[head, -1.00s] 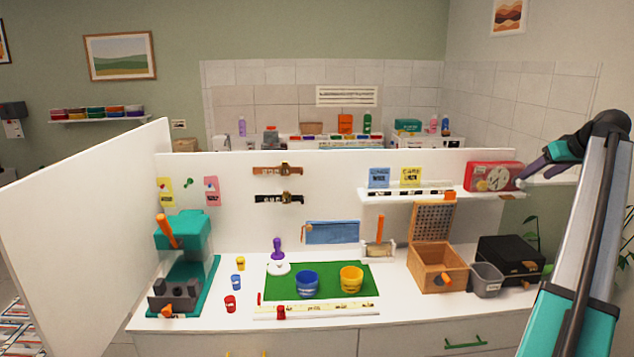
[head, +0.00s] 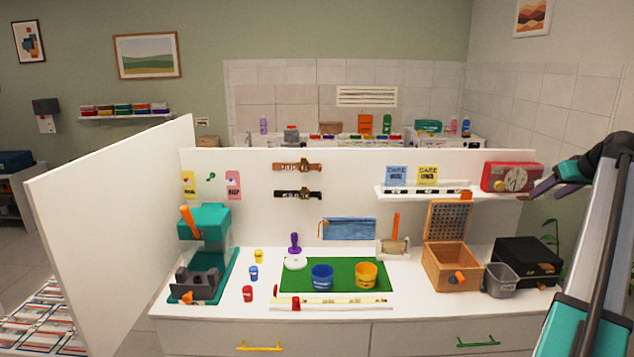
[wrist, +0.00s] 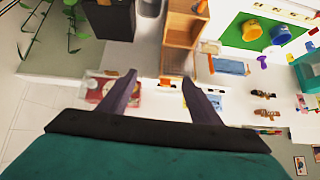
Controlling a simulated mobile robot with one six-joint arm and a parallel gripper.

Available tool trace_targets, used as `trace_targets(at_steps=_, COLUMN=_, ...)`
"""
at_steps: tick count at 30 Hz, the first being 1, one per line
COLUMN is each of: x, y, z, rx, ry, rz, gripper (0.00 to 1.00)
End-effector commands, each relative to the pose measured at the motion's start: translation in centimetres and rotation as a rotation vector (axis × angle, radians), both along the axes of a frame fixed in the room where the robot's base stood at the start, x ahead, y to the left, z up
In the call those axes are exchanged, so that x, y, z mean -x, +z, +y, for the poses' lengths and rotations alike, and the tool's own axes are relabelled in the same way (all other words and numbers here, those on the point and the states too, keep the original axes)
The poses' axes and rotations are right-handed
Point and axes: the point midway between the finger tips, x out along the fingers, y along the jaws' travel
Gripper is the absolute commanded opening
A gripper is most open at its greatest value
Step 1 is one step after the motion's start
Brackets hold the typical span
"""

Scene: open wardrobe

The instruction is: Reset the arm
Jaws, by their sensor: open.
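My gripper (head: 546,187) is raised at the right of the head view, beside the right end of the wall shelf. In the head view its fingers appear close to the red device with a round dial (head: 511,177); I cannot tell if they touch it. In the wrist view my gripper (wrist: 153,88) has its two dark fingers spread apart with nothing held between them. The red device also shows in the wrist view (wrist: 100,92), partly hidden behind the left finger.
The shelf (head: 430,193) carries cards and the red device. Below, the white counter (head: 400,305) holds a teal machine (head: 205,223), a green mat (head: 300,285) with blue and yellow cups, an open wooden box (head: 452,268), a grey bin (head: 501,281) and a black box (head: 527,258).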

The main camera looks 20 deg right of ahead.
Motion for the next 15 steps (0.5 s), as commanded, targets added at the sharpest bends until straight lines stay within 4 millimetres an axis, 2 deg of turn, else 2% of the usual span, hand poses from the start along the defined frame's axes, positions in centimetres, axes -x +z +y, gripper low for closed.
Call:
trace_targets(at_steps=5, x=-1.9, y=-4.0, z=1.8, rx=-0.034, ry=0.010, rz=0.023, gripper=0.58)
trace_targets(at_steps=8, x=-3.3, y=-7.1, z=3.3, rx=-0.059, ry=0.018, rz=0.042, gripper=0.58)
trace_targets(at_steps=15, x=-7.1, y=-16.7, z=8.7, rx=-0.135, ry=0.041, rz=0.110, gripper=0.58)
